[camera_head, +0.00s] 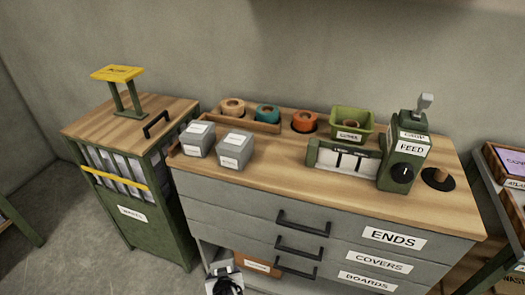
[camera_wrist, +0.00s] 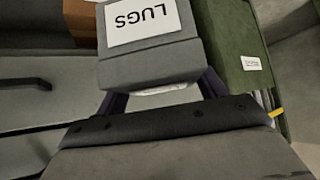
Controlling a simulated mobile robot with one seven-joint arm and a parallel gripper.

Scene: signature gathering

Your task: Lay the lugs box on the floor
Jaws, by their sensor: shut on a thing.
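The lugs box (camera_wrist: 152,66) is a grey box with a white LUGS label, which reads upside down in the wrist view. My gripper (camera_wrist: 162,92) is shut on it, with a dark finger at either side of the box. In the head view my gripper (camera_head: 228,283) is at the bottom edge, low in front of the grey drawer unit, and mostly cut off. The box's underside and any gap below it are hidden. The grey floor (camera_head: 70,262) shows at the lower left of the head view.
The drawer unit (camera_head: 250,205) has black handles and an open space low at its left, with an orange-brown box (camera_head: 258,264) in it. A green cabinet (camera_head: 150,238) stands to the left. Two grey boxes (camera_head: 236,150) sit on the worktop. Floor left of the cabinet looks clear.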

